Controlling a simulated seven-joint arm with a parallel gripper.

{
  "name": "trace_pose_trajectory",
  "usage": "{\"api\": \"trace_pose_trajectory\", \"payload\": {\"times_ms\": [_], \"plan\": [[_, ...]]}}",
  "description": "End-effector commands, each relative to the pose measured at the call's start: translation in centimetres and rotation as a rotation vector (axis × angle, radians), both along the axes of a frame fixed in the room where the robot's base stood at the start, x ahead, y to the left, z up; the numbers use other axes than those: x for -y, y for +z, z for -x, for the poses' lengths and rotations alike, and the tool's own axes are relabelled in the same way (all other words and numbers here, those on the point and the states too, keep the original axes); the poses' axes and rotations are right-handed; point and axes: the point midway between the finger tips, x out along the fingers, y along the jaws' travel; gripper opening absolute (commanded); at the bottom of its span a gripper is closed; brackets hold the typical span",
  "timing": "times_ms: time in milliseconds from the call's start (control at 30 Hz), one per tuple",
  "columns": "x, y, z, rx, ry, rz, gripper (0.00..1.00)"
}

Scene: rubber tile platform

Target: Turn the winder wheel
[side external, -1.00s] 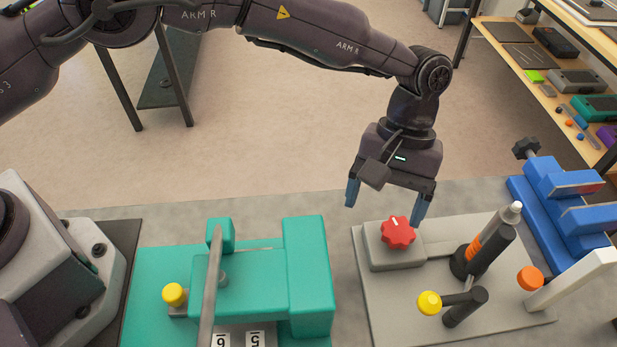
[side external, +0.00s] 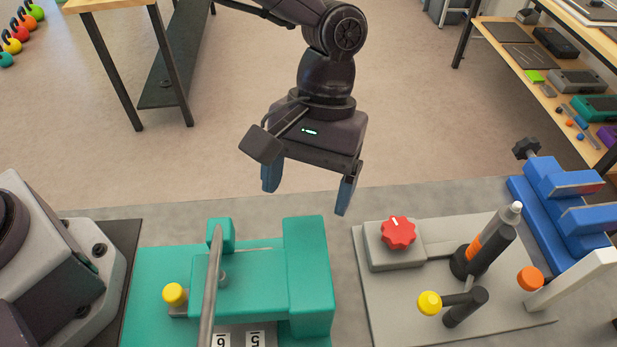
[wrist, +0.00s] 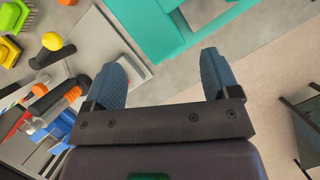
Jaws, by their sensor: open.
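A teal machine (side external: 308,262) stands on the table at the lower middle of the side view. A thin grey part (side external: 211,290), perhaps a wheel seen edge-on, stands at its left on a small hub, with a yellow knob (side external: 174,295) to its left. I cannot tell for sure whether this is the winder wheel. The lower end of the grey part is cut off by the picture edge. My gripper (side external: 305,201) is open and empty, in the air above and behind the teal machine. In the wrist view, part of the teal machine (wrist: 165,35) shows beyond the open fingers.
A grey plate (side external: 390,315) to the right carries a red star knob (side external: 398,232), a black and orange post (side external: 482,246) and a yellow-ball lever (side external: 429,303). A blue vise-like device (side external: 565,205) stands farther right. A grey machine (side external: 60,255) stands at left.

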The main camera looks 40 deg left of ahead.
Motion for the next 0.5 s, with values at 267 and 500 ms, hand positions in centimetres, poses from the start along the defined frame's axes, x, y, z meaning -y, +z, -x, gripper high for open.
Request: {"api": "trace_pose_trajectory", "payload": {"times_ms": [267, 500], "plan": [[0.0, 0.0, 0.0, 0.0, 0.0, 0.0, 0.81], [1.9, -1.7, 0.4, -0.017, -0.049, 0.0, 0.81]]}}
